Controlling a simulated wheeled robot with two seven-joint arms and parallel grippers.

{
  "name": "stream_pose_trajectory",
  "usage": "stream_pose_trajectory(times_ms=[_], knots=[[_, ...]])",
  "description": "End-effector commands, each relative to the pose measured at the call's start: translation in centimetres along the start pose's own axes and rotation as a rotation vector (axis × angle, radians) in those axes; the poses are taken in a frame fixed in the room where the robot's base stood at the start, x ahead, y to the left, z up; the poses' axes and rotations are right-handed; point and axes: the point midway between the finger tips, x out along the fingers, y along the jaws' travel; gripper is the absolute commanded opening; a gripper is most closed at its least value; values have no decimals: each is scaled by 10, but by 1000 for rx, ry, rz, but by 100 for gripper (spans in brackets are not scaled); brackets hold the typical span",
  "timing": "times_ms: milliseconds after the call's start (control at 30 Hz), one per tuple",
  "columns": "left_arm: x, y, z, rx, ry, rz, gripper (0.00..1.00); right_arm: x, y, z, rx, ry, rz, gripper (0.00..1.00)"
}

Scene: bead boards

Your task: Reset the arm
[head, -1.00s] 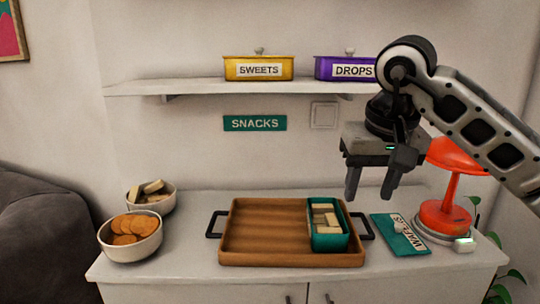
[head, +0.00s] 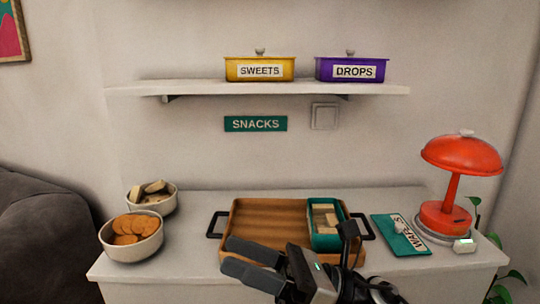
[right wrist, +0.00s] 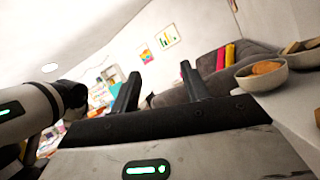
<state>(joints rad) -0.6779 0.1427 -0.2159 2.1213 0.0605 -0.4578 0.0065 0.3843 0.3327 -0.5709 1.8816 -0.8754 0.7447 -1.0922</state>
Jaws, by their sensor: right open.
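My right gripper (head: 243,263) is low at the front of the cabinet in the head view, its fingers pointing left. It is open and empty, in front of the wooden tray (head: 262,218) and hiding part of the tray's front edge. In the right wrist view its two fingers (right wrist: 160,92) stand apart with nothing between them; the room and sofa show beyond. My left gripper is not in view.
A teal box (head: 325,241) of wafers sits in the tray's right end. A teal lid labelled WAFERS (head: 400,243) and a red lamp (head: 453,205) are to the right. A bowl of round biscuits (head: 131,246) and another bowl (head: 152,205) stand left. The shelf (head: 200,87) holds two labelled tins.

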Motion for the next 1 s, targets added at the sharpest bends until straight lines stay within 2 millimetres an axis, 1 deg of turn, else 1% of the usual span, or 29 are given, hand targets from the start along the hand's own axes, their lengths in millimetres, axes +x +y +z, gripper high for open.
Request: stream_pose_trajectory(times_ms=[33, 67, 100, 133, 167, 200, 267, 300, 367, 400, 467, 500, 600, 700, 800, 1000], knots=[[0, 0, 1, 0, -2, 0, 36, -17, -11, -1, 243, -156, -106, 46], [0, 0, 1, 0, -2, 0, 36, -29, -19, -2, 385, -249, -165, 46], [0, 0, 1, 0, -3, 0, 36, -48, -31, -5, 575, -374, -243, 46], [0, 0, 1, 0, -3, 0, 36, -64, -40, -11, 717, -471, -298, 46], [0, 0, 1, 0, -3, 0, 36, -82, -48, -20, 858, -569, -354, 46], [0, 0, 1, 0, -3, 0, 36, -107, -57, -34, 1044, -704, -423, 46], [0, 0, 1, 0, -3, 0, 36, -144, -65, -61, 1292, -896, -513, 46], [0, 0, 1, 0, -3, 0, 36, -167, -66, -82, 1438, -1020, -566, 46], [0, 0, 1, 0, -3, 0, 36, -199, -62, -113, 1636, -1202, -637, 46], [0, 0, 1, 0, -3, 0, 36, -218, -56, -135, 1750, -1318, -679, 46], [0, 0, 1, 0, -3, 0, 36, -241, -44, -164, 1897, -1482, -731, 46], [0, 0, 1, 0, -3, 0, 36, -254, -35, -182, 1979, -1582, -759, 46], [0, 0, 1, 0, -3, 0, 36, -277, -12, -216, 2125, -1788, -815, 46], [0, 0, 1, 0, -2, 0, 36, -289, 4, -236, 2204, -1920, -845, 46], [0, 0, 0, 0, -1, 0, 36, -293, 12, -244, 2237, -1978, -856, 46], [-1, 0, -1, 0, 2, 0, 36, -294, 12, -246, 2241, -1984, -858, 46]])
